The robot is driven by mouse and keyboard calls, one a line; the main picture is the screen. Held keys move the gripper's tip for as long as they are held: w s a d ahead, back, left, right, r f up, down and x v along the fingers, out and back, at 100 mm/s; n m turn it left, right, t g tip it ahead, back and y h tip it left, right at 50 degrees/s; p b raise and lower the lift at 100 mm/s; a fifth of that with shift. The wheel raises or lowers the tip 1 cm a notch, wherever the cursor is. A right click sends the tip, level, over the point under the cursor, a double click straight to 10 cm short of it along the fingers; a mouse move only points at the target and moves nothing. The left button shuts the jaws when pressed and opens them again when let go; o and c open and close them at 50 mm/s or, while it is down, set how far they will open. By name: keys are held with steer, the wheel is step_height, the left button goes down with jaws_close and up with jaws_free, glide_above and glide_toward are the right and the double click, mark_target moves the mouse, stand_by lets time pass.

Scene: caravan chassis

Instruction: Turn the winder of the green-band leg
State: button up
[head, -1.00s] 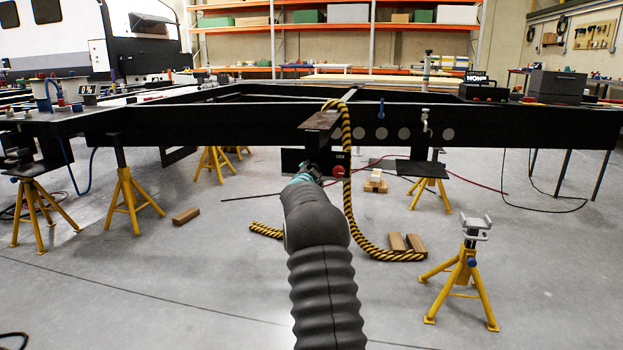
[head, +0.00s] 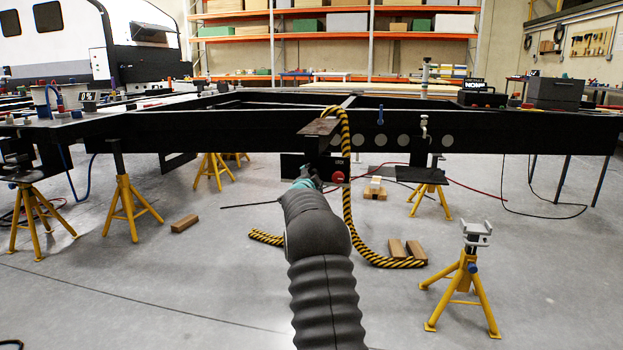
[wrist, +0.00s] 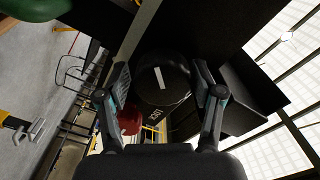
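A dark round knob (wrist: 176,84) with a white mark on its face shows in the wrist view; I cannot tell for sure that it is the winder. My gripper (wrist: 160,76) is open, with one finger on each side of the knob and apparent gaps. Beside the knob are a red button (wrist: 129,121) and a LOCK label. In the head view my gripper (head: 308,182) is at a black box (head: 295,166) under the chassis beam, left of the red button (head: 338,177). My arm hides part of the box. No green band is clearly readable on a leg.
A yellow-black rope (head: 346,200) hangs over the beam (head: 230,130) just right of my gripper and runs along the floor. A yellow stand (head: 465,285) is at the front right. Wooden blocks (head: 405,251) lie by the rope. The front left floor is mostly clear.

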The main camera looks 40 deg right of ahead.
steer(key=shift+w+a, duration=0.1)
steer(key=shift+a, duration=0.1)
steer(key=shift+a, duration=0.15)
steer(key=v, duration=1.1)
steer(key=shift+s+a, duration=0.2)
steer(key=shift+s, duration=0.2)
